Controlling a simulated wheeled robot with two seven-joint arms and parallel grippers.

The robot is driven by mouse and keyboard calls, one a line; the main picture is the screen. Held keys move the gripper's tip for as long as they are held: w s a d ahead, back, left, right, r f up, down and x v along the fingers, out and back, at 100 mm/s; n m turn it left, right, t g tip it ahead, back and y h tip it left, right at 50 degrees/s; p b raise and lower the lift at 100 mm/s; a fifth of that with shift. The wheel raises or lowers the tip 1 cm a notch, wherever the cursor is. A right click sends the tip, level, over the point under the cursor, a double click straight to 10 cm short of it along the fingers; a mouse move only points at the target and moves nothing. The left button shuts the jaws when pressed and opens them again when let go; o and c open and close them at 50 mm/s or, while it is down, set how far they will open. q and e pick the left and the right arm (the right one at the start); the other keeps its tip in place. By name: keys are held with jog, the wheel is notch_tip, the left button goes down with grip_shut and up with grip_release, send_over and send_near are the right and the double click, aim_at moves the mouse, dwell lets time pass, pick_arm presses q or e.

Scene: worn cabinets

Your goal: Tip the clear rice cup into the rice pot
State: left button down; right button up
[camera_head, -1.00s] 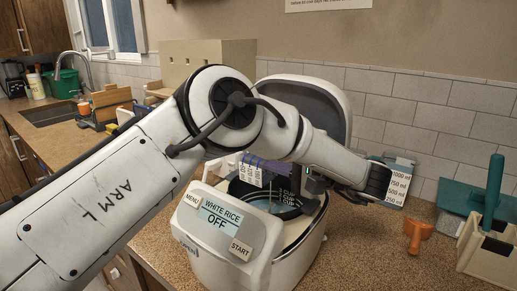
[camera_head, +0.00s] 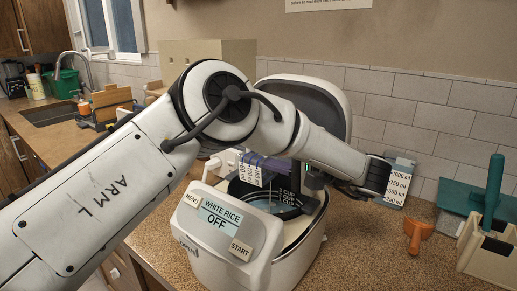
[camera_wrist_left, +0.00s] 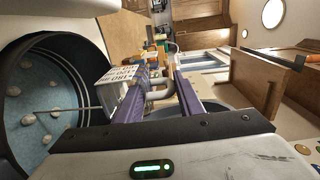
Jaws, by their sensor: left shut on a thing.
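My left gripper (camera_head: 270,164) is shut on the handle of the clear rice cup (camera_head: 248,174), which has printed measuring marks. The left wrist view shows the cup (camera_wrist_left: 122,84) and its handle between the purple fingers (camera_wrist_left: 160,90). The cup is over the open rice pot (camera_head: 284,208), near its back left rim; its exact tilt is hard to tell. The dark pot (camera_wrist_left: 95,65) has a blue-grey inside with several pale lumps at the wrist view's left. My right gripper is out of view.
The white cooker body (camera_head: 235,235) reads "WHITE RICE OFF", its lid (camera_head: 310,92) raised behind my arm. A marked clear jug (camera_head: 402,180), an orange scoop (camera_head: 417,232) and a cream holder (camera_head: 488,250) with a green handle stand at right. The counter in front is bare.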

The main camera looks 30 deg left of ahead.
aim_at(243, 156)
pick_arm(q)
jog(key=a+h, duration=0.1)
jog(key=a+r+h, duration=0.1)
jog(key=h, duration=0.1)
jog(key=shift+a, duration=0.1)
jog(key=h, duration=0.1)
jog(key=a+h, duration=0.1)
jog(key=shift+w+r+h, duration=0.1)
jog(key=shift+r+h, duration=0.05)
jog(key=shift+h, duration=0.15)
jog(key=shift+w+a+f+g+h, duration=0.2)
jog(key=shift+f+h, duration=0.55)
jog(key=shift+h, duration=1.3)
jog(key=shift+s+a+f+g+h, duration=0.15)
jog(key=shift+f+g+h, duration=0.45)
jog(key=shift+h, duration=1.4)
jog(key=shift+w+a+f+g+h, duration=0.15)
jog(key=shift+f+h, duration=0.75)
jog(key=shift+h, duration=1.15)
